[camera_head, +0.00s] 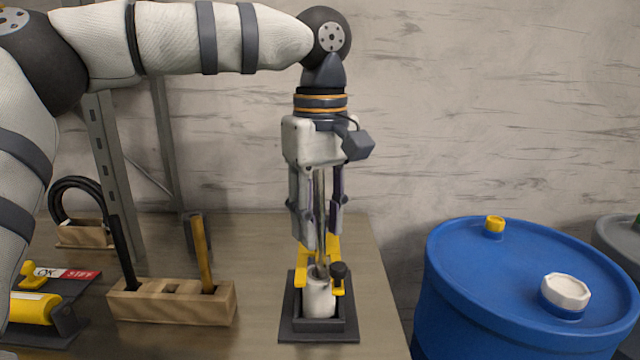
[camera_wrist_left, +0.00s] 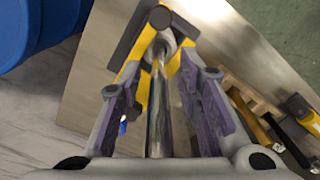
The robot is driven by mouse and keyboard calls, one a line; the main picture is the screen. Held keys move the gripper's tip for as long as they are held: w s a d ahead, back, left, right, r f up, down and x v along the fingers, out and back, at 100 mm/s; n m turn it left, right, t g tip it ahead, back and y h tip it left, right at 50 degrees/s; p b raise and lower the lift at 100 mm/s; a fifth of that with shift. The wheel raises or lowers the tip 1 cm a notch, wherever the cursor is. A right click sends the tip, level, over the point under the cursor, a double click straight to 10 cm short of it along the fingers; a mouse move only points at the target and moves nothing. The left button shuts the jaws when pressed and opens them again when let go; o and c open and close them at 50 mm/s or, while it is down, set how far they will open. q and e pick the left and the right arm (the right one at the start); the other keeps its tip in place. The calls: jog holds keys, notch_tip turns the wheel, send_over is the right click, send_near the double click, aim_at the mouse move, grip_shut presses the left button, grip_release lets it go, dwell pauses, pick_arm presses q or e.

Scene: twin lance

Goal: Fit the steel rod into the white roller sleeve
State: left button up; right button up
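The white roller sleeve (camera_head: 319,298) stands upright in a dark square holder (camera_head: 290,328) on the table. A yellow clamp with a black knob (camera_head: 339,271) is beside its top. The steel rod (camera_head: 321,215) stands near upright, its lower end at the sleeve's mouth; how deep it sits is hidden. In the left wrist view the rod (camera_wrist_left: 160,110) runs to the sleeve's mouth (camera_wrist_left: 158,45). My left gripper (camera_head: 320,236) is above the sleeve, its fingers on either side of the rod. Gaps show between rod and finger pads, so it looks open. My right gripper is out of view.
A wooden block (camera_head: 160,307) holding upright tools stands left of the holder. A dark stand with a yellow roll (camera_head: 35,308) is at far left. A blue drum (camera_head: 480,270) stands beyond the table's right edge. Bare tabletop (camera_head: 265,250) lies behind and left of the holder.

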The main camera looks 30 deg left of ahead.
aim_at(318, 176)
pick_arm(q)
notch_tip(318, 176, up, 10)
jog(key=shift+w+a+f, duration=0.1)
jog(key=shift+w+f, duration=0.05)
jog(key=shift+f, duration=0.1)
dwell(0.8)
